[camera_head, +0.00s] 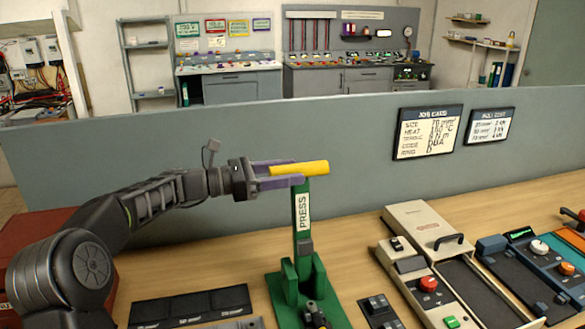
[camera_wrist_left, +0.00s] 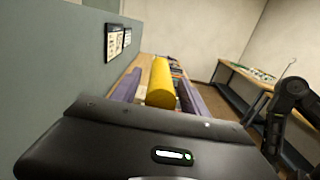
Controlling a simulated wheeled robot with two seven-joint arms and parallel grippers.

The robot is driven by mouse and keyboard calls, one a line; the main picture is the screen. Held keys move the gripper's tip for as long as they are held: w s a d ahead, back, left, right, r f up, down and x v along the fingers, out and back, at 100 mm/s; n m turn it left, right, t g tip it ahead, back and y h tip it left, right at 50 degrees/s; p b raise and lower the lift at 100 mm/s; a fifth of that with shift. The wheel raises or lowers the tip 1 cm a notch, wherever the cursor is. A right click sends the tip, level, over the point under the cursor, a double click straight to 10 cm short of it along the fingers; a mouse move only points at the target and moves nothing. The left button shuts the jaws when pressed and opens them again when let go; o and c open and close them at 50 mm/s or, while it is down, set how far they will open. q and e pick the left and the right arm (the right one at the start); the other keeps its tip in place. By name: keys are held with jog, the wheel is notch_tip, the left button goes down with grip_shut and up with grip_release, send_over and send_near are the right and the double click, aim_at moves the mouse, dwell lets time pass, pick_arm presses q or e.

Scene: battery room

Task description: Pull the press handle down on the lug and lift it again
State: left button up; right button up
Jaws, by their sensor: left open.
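The green press (camera_head: 303,225) stands upright on the bench, with its yellow handle (camera_head: 310,168) sticking out sideways at the top of the post. My left gripper (camera_head: 294,171) is at the handle, with its purple fingers open on either side of the bar. In the left wrist view the yellow handle (camera_wrist_left: 161,82) lies between the two fingers, with gaps visible beside it. At the foot of the press is a small dark piece with a yellowish part (camera_head: 318,317); I cannot tell whether it is the lug.
A grey partition (camera_head: 350,150) runs behind the bench. A beige device (camera_head: 418,226) with red and green buttons stands right of the press, with a blue device (camera_head: 540,270) beyond. Black panels (camera_head: 190,305) lie left of the press. A red box (camera_head: 45,235) is at the left.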

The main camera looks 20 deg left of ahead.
pick_arm(q)
jog(key=shift+w+d, duration=0.3)
jog(key=shift+d, duration=0.25)
jog(key=shift+r, duration=0.1)
jog(key=c, duration=1.1)
grip_shut()
jog(key=shift+a+r, duration=0.1)
